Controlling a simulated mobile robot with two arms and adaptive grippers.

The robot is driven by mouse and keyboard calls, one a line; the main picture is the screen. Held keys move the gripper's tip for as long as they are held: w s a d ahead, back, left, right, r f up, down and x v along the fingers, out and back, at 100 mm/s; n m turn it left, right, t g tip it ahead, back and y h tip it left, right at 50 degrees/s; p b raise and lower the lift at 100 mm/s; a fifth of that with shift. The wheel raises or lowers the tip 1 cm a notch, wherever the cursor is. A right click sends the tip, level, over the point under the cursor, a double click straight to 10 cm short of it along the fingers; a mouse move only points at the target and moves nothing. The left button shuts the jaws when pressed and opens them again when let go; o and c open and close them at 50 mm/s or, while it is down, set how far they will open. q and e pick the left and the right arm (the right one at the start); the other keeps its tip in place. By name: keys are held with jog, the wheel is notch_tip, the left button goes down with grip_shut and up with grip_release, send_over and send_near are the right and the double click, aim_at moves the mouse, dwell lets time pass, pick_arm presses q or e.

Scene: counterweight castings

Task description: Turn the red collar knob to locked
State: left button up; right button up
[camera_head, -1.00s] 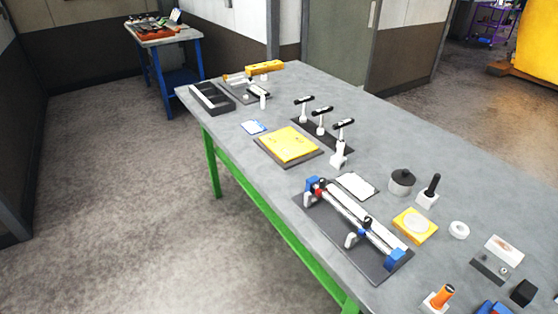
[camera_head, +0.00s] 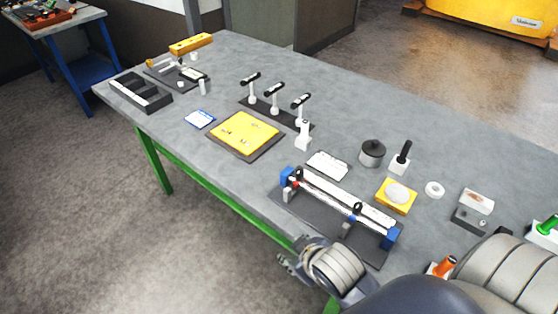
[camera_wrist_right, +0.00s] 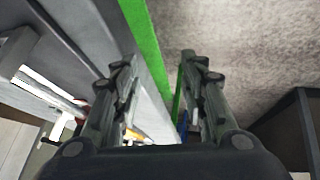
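A rail fixture with a silver bar (camera_head: 340,199) and blue end blocks lies on a dark base plate (camera_head: 318,222) near the table's front edge. A small red part (camera_head: 295,184) shows by its left blue block; I cannot tell whether it is the collar knob or how it is turned. My right gripper (camera_head: 287,264) hangs in front of the table edge, apart from the fixture. In the right wrist view its two fingers (camera_wrist_right: 158,76) are spread with nothing between them. Part of the fixture shows at the left there. My left gripper is not in view.
Near the fixture stand a white card (camera_head: 327,165), a dark lidded pot (camera_head: 372,152), a yellow block with a pale disc (camera_head: 396,196) and an orange-handled piece (camera_head: 442,268). A yellow panel (camera_head: 246,133) lies farther left. The table's green frame (camera_head: 215,184) runs below the edge.

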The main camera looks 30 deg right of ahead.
jog(key=w+a+r+n+t, duration=0.1)
jog(key=w+r+n+t, duration=0.3)
jog(key=w+r+t, duration=0.55)
jog(key=w+a+r+n+t+y, duration=0.1)
jog(key=w+a+r+n+y, duration=0.15)
jog(key=w+r+n, duration=0.4)
jog(key=w+a+r+n+t+y, duration=0.2)
jog(key=w+a+r+n, duration=0.15)
jog(key=r, duration=0.55)
jog(key=s+a+r+n+g+y, duration=0.1)
jog(key=a+r+n+g+y, duration=0.1)
jog(key=a+r+n+y, duration=0.45)
jog(key=a+r+n+g+y, duration=0.1)
jog(key=a+n+g+y, duration=0.1)
jog(key=a+n+y, duration=0.5)
jog(key=n+g+h, duration=1.5)
jog(key=n+h, duration=0.3)
jog(key=n, duration=0.7)
send_over(300, 171)
notch_tip(300, 171, down, 14)
jog(key=f, duration=0.1)
jog(key=shift+m, duration=0.25)
notch_tip(300, 171, down, 9)
jog(key=p, duration=0.3)
jog(key=shift+r+p, duration=0.2)
jog(key=shift+p, duration=0.1)
jog(key=shift+f, duration=0.75)
